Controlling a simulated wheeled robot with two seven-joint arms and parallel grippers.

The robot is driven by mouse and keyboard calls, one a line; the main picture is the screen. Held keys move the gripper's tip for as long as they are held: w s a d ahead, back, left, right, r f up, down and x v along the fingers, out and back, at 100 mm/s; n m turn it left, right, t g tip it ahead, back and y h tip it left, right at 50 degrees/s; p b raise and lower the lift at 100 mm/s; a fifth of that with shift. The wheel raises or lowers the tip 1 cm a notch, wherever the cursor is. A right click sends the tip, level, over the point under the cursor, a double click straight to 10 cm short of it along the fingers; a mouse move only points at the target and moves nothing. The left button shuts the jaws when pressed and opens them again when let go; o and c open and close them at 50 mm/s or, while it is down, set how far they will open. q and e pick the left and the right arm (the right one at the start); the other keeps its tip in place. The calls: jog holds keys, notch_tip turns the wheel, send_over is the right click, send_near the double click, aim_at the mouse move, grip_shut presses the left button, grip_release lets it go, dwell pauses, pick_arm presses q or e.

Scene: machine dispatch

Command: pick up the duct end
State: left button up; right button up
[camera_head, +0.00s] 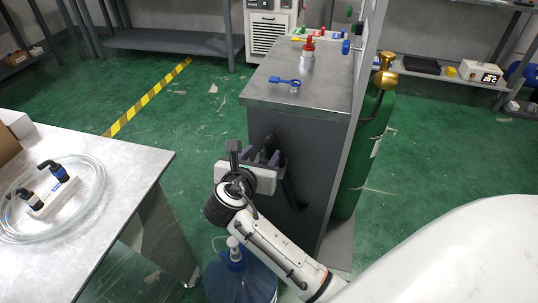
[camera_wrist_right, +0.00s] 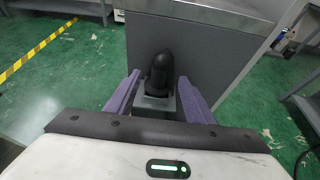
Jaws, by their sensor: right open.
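The duct end (camera_wrist_right: 161,72) looks like a black rounded piece standing upright in a grey holder (camera_wrist_right: 155,104) on the side of the grey cabinet. In the head view it is a small dark shape (camera_head: 271,143), mostly hidden by my gripper. My right gripper (camera_head: 266,157) is in front of the cabinet side. In the right wrist view its two purple fingers (camera_wrist_right: 160,88) are spread, one on each side of the duct end and holder, with a gap visible. I cannot tell whether either finger touches. My left gripper is not in view.
The grey cabinet (camera_head: 262,92) has a blue valve (camera_head: 286,82) and a red-topped fitting (camera_head: 308,46) on top. A green gas cylinder (camera_head: 372,133) stands right of it. A table (camera_head: 125,165) with coiled clear hose is at left. A blue water bottle (camera_head: 240,280) stands below my arm.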

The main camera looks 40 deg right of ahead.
aim_at(268, 148)
jog(key=x, duration=0.4)
jog(key=b+x, duration=0.1)
jog(key=x, duration=0.3)
jog(key=shift+w+d+f, duration=0.15)
jog(key=shift+d+f, duration=0.05)
jog(key=shift+f, duration=0.15)
jog(key=c, duration=1.2)
